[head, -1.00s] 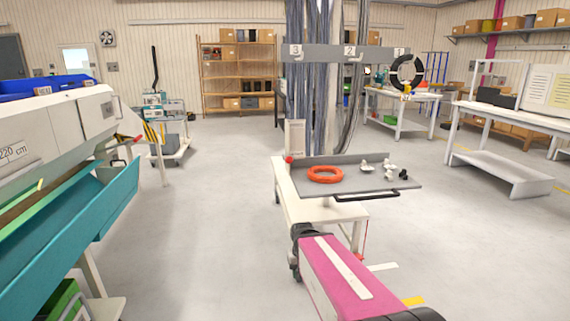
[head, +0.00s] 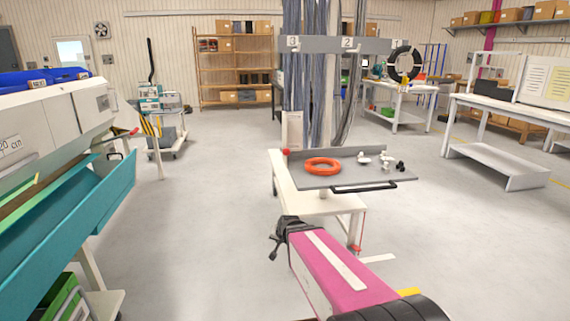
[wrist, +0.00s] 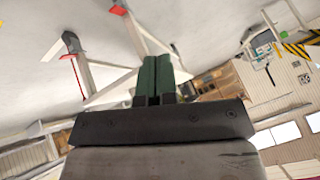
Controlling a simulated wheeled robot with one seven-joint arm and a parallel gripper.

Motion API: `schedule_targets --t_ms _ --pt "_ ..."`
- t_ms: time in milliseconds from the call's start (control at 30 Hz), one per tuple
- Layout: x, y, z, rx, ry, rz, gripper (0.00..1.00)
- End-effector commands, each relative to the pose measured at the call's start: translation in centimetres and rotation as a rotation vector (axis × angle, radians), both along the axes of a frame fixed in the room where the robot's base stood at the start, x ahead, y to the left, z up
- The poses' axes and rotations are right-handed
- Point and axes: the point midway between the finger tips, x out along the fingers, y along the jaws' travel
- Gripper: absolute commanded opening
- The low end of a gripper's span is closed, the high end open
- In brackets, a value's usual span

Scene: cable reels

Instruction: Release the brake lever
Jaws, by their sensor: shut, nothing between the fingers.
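No part in view can be told for certain as the brake lever. A small red-tipped lever (head: 134,131) stands out by the striped end of the grey machine at the left of the head view. A red piece (head: 357,248) sits low at the white table's leg. My gripper (head: 274,246) is in front of the white table, pointing left, well apart from both red parts. In the wrist view its two dark green fingers (wrist: 155,80) lie side by side, shut and empty. No lever is between or against them.
A white table (head: 325,204) with a grey tray (head: 340,181) holding an orange ring (head: 322,166) stands ahead. The grey machine (head: 60,115) with a teal trough (head: 90,215) is at the left. A cart (head: 165,135) stands behind it. The floor between machine and table is clear.

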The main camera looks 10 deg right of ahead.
Motion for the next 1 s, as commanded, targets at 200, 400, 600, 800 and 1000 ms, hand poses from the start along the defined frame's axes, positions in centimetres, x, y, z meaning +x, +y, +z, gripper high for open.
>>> schedule_targets --t_ms 200,400,600,800,1000 --pt "5.5 2.0 2.6 0.178 -0.278 -0.161 0.0" --pt "9.2 3.0 5.7 0.364 -0.525 -0.303 0.0" --pt "11.5 3.2 9.1 0.566 -0.767 -0.435 0.0" --pt "12.5 2.9 12.3 0.776 -1.009 -0.55 0.0" --pt "12.2 2.3 15.0 0.989 -1.252 -0.641 0.0"
